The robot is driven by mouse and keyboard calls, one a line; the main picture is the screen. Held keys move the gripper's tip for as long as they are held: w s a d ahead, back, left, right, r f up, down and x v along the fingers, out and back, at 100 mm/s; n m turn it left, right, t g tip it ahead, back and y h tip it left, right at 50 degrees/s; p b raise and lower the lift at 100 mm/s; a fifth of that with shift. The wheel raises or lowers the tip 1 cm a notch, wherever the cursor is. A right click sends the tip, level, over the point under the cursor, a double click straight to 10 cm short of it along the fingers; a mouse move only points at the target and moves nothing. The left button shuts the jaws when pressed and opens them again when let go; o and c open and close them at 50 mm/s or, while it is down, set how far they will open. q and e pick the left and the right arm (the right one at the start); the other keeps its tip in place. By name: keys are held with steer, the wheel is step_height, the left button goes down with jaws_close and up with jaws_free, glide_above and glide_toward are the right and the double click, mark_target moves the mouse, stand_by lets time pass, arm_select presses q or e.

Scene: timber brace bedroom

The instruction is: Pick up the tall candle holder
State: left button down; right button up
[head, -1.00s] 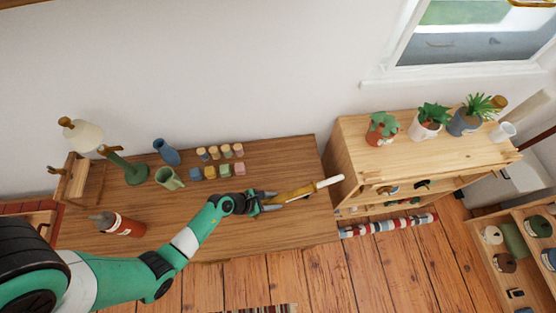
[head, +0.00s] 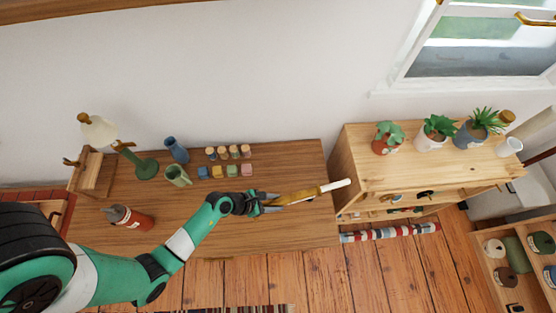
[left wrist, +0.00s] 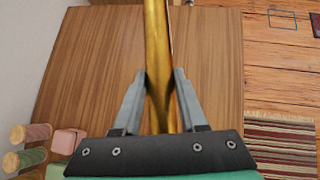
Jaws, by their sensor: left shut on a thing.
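The tall candle holder (head: 300,196) is a slim golden-brass stick with a white candle (head: 337,185) at its far end. My left gripper (head: 272,203) is shut on it, and the holder extends to the right from the fingers, over the right part of the wooden desk. In the left wrist view, the brass shaft (left wrist: 157,30) runs up between the two grey fingers (left wrist: 160,85). I cannot tell how high it is above the desk. The far end of the shaft is out of the left wrist view. My right gripper is not in view.
A wooden shelf (head: 385,170) with potted plants stands close to the right. The desk's front is clear.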

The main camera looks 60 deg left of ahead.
arm_select(q)
steer(key=s+d+r+p, duration=0.1)
steer(key=s+d+r, duration=0.3)
steer(key=s+r, duration=0.3)
steer(key=s, duration=0.4)
steer(key=shift+s+d+r, duration=0.2)
steer(key=shift+s+r, duration=0.1)
steer(key=shift+r, duration=0.1)
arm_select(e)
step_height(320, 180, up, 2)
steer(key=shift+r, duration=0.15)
